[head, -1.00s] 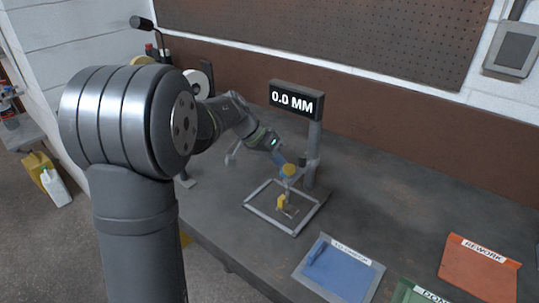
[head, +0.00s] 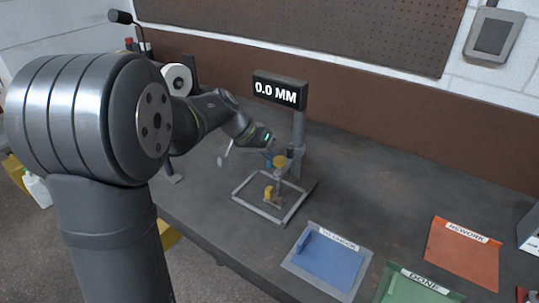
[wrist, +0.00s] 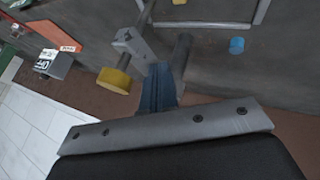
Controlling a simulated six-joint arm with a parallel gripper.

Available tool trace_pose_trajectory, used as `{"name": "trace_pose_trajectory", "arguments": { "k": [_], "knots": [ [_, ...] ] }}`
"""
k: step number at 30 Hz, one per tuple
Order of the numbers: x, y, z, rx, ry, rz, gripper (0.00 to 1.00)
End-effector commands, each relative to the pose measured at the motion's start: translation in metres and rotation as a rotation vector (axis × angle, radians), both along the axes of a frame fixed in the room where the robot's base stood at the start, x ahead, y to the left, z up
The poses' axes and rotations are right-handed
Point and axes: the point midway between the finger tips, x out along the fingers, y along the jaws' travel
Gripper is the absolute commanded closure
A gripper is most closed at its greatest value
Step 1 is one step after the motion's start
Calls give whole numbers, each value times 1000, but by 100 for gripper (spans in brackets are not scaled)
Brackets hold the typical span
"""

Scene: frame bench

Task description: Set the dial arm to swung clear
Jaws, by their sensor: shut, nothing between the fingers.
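The dial arm stands at the grey post (head: 298,145) at the back of the fixture. Its yellow round end (head: 281,162) shows over the back part of the square frame (head: 240,203). In the wrist view I see a yellow cylinder (wrist: 113,82) on a rod, a grey block (wrist: 132,45) and a dark post (wrist: 181,58). My gripper (head: 270,154) is low beside the yellow end, left of the post. Its blue fingers (wrist: 158,88) are shut and empty, close to the block and post. I cannot tell whether they touch. The readout (head: 280,91) shows 0.0 MM.
A yellow clamp (head: 268,192) sits on the frame. A blue tray (head: 330,265), a green DONE tray (head: 410,290) and an orange REWORK tray (head: 463,258) lie to the right. A tape roll (head: 176,78) stands behind my arm. Bench right of the post is clear.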

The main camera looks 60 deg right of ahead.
Motion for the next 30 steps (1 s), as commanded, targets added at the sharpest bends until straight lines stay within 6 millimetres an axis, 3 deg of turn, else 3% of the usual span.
{"name": "trace_pose_trajectory", "arguments": {
  "k": [14, 30],
  "knots": [
    [-45, 1, 0, -1, -1, 403, 100],
    [-76, -11, 0, -3, -3, 726, 100]
  ]
}}
